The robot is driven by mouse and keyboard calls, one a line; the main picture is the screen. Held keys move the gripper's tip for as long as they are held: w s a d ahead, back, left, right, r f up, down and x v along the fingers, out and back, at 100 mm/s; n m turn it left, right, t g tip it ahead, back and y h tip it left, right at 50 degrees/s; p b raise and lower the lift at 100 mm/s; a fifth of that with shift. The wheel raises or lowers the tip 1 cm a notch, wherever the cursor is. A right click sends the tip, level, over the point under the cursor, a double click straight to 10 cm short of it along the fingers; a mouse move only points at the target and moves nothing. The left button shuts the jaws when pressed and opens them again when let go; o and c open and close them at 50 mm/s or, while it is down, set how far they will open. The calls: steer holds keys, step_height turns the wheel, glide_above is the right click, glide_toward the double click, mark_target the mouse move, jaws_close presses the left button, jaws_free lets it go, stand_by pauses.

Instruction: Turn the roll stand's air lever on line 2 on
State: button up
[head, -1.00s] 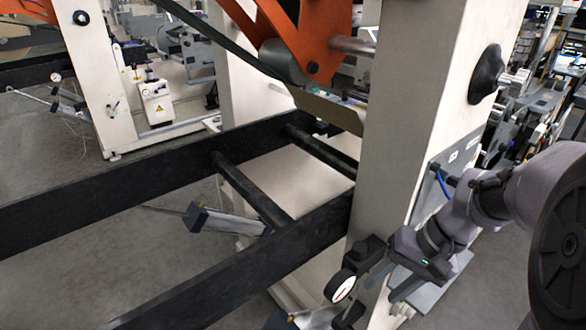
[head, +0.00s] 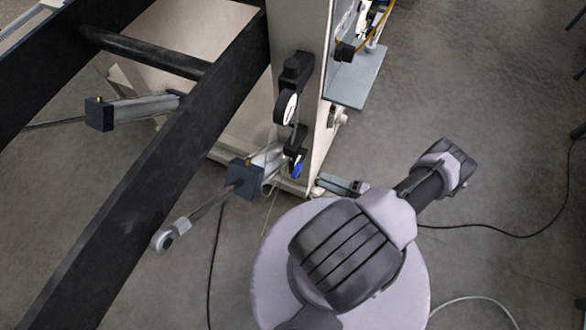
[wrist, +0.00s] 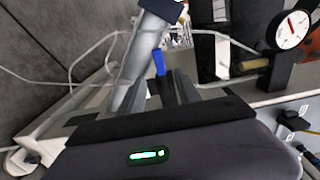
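The air lever (head: 297,168) is a small blue handle on a dark valve, low on the white roll stand post, below the round gauge (head: 286,107). In the wrist view, a blue handle (wrist: 158,62) shows near the middle, beside a pale cylinder, with the gauge (wrist: 292,30) at upper right. My gripper (wrist: 176,88) fills the bottom of the wrist view as a dark body with a green light. Its dark finger parts point toward the blue handle. I cannot tell whether they touch it or how far apart they stand.
The white post (head: 302,60) and dark beams (head: 150,195) rise around the lever. An air cylinder (head: 245,175) with a rod juts left beside it. A black cable (head: 520,232) lies on the floor at right, where the grey floor is otherwise mostly open.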

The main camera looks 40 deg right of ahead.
mark_target(295, 169)
steer(key=b+x, duration=0.1)
steer(key=x, duration=1)
steer(key=shift+w+a, duration=0.1)
steer(key=shift+w, duration=0.1)
steer(key=shift+c, duration=0.2)
jaws_close()
stand_by(0.6)
